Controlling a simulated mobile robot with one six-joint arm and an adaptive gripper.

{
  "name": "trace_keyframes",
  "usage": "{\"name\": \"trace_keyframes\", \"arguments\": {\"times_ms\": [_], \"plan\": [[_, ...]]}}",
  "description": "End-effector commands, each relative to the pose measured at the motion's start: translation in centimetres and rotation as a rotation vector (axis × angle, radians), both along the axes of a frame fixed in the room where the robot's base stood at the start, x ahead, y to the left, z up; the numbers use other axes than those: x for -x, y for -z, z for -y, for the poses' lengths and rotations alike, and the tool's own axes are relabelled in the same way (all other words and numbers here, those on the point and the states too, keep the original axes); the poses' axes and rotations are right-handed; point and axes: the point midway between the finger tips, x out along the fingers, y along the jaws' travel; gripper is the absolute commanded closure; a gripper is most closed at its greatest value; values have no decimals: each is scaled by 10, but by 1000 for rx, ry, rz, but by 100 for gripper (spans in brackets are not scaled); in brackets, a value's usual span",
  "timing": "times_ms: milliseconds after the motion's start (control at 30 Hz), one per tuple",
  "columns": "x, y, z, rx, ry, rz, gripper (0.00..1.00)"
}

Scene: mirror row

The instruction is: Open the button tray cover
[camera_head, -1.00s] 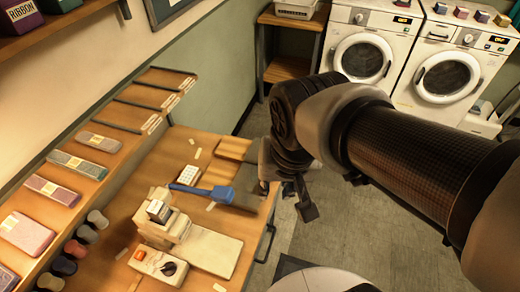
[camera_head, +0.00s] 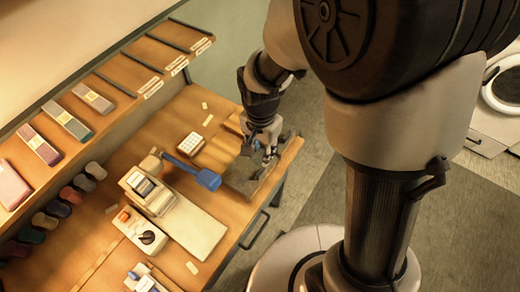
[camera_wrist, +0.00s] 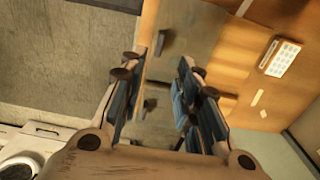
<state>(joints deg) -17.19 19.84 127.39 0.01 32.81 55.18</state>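A flat grey panel, which looks like the button tray cover (camera_head: 243,177), lies at the table's right front corner in the head view. It appears lying flat; its hinge and any contents are not clear. In the wrist view the grey cover (camera_wrist: 190,28) shows beyond the fingertips, with a small dark handle-like piece on it near the table edge. My gripper (camera_head: 266,150) is over this corner, pointing down. In the wrist view my gripper (camera_wrist: 160,68) has its fingers apart with nothing between them. I cannot tell whether a finger touches the cover.
A blue-handled tool (camera_head: 192,172) lies left of the cover. A white gridded block (camera_head: 191,144) lies behind it. A cream sewing-machine-like device (camera_head: 150,190) and a control box (camera_head: 140,230) stand to the left. Open floor (camera_head: 310,165) lies beyond the table's right edge.

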Motion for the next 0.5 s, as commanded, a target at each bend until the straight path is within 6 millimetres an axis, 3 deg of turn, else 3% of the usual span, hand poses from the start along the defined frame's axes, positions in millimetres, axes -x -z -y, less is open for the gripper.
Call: {"name": "trace_keyframes", "arguments": {"times_ms": [33,200,500], "plan": [[1,16,0,1,0,-3,70],[1,53,1,1,0,-3,70],[0,105,0,0,-1,-1,70]]}}
